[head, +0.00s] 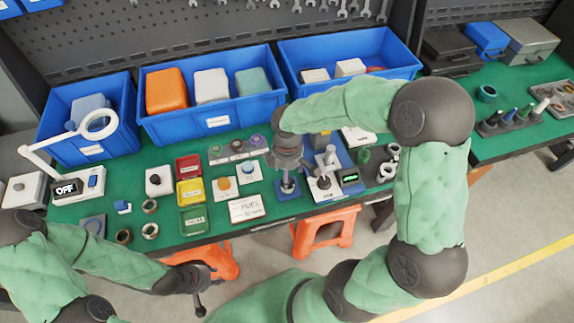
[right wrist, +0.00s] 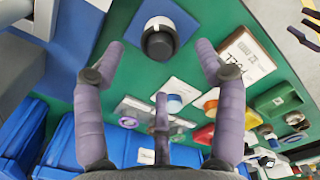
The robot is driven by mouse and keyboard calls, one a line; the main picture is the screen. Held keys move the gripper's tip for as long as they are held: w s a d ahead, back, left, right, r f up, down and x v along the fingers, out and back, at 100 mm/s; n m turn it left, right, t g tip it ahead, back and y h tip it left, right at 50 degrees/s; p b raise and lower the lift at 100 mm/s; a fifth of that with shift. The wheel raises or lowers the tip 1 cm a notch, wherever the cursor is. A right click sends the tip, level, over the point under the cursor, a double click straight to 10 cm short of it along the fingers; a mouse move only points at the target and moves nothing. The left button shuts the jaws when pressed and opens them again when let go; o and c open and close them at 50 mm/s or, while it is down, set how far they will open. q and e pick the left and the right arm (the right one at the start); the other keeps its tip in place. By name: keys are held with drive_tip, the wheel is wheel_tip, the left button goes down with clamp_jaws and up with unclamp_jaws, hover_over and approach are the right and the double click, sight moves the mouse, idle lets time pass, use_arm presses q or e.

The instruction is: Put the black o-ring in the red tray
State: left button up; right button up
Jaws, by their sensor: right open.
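A black ring-shaped part (right wrist: 158,43), which looks like the o-ring, sits around a pale post on a blue pad in the right wrist view. My right gripper (right wrist: 150,60) is open, with its purple fingers on either side of the post and nothing visibly held. In the head view my right gripper (head: 287,172) is above the blue pad (head: 287,196) and hides most of the post. The red tray (head: 188,166) stands left of it, behind a yellow and a green tray. My left gripper (head: 198,292) hangs off the table's front; its jaw state is unclear.
Orange and blue button boxes (head: 223,186) and a white FUEL card (head: 246,208) lie between the post and the trays. A tester with a green display (head: 349,178) stands close right. Blue bins (head: 210,128) line the back. Metal rings (head: 150,230) lie front left.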

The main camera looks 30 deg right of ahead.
drive_tip(key=shift+f+b, duration=0.5)
drive_tip(key=shift+f, duration=1.5)
drive_tip(key=c, duration=1.3)
